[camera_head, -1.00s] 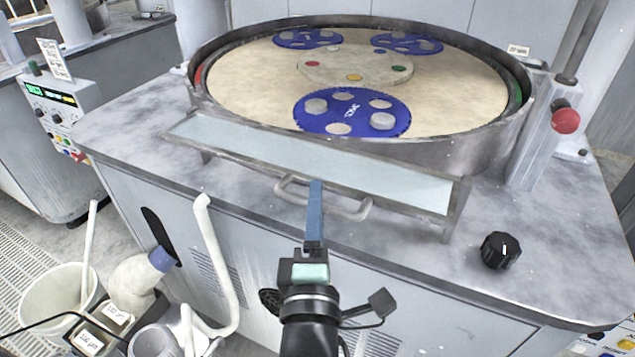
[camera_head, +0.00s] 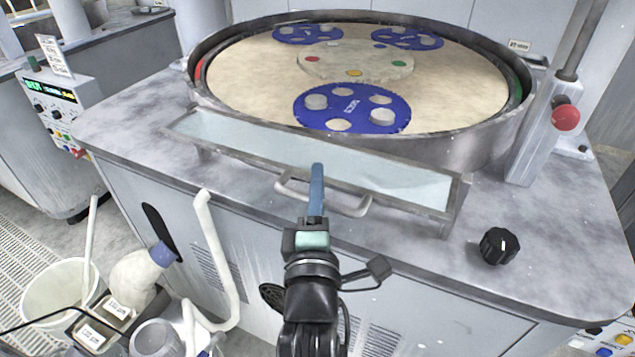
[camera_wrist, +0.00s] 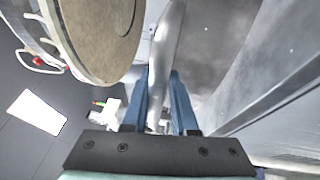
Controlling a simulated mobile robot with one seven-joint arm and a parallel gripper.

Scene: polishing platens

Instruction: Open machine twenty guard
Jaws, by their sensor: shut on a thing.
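The guard (camera_head: 390,178) is a long clear panel in a grey metal frame, tilted low along the front of the round polishing machine (camera_head: 470,150). Its pale curved handle (camera_head: 352,211) sticks out from the front edge. My gripper (camera_head: 317,172) reaches up from the front, its blue fingers at the middle of the handle. In the wrist view the two blue fingers lie on either side of the grey handle bar (camera_wrist: 167,55), and the gripper is shut on it. The far finger is partly hidden in the head view.
A black knob (camera_head: 499,246) stands on the worktop at right, and a red button (camera_head: 565,117) sits on the post behind it. Blue carriers (camera_head: 352,108) with pale discs lie on the platen. A bucket (camera_head: 62,290) and pipes (camera_head: 215,250) stand at lower left.

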